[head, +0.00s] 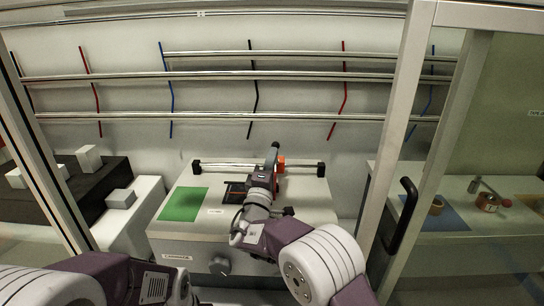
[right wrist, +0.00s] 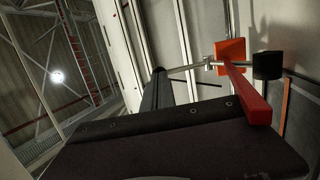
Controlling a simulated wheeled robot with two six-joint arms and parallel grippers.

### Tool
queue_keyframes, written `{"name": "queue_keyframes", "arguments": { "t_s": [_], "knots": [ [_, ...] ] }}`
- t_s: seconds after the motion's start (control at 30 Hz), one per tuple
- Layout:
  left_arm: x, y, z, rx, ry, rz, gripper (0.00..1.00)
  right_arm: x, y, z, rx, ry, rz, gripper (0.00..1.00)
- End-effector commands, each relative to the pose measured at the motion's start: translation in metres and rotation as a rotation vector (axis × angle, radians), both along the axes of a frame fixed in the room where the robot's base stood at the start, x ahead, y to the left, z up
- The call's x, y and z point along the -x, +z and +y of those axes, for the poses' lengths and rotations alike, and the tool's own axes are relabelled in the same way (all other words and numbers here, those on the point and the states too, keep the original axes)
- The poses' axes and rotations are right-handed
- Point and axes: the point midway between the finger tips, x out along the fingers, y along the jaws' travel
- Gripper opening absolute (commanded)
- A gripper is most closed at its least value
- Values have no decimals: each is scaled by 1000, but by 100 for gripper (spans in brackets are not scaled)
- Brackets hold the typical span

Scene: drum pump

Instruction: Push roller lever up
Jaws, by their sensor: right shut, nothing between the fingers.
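The roller lever shows in the right wrist view as a red bar (right wrist: 244,92) running down from an orange block (right wrist: 230,49) on a thin metal rod. In the head view the orange block (head: 281,163) sits on the rod (head: 230,165) at the back of the white pump box (head: 185,242). My right gripper (head: 273,150) is shut and empty, just left of the orange block. Its dark body fills the bottom of the right wrist view and hides part of the lever's surroundings. I cannot tell whether it touches the lever. My left gripper is not visible.
Black end pieces (head: 321,170) hold the rod at both sides. A green sheet (head: 184,204) lies on the box's left, and a knob (head: 220,266) is on its front. Frame posts (head: 400,120) stand close on the right. Metal rails (head: 200,77) cross the back wall.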

Motion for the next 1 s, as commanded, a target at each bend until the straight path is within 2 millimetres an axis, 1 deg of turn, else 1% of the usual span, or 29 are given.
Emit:
{"name": "queue_keyframes", "arguments": {
  "t_s": [0.17,0.27,0.5,0.63,0.8,1.0],
  "knots": [
    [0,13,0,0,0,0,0,-2,8,0,-2,-1,39,0],
    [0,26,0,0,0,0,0,-6,15,0,-5,0,88,0],
    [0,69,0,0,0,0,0,-19,31,-1,-11,0,262,0],
    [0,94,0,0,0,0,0,-27,36,-1,-12,0,358,0],
    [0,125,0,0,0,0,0,-36,40,-1,-14,-1,466,0],
    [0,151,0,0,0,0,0,-44,39,-1,-17,-1,555,0]
  ]
}}
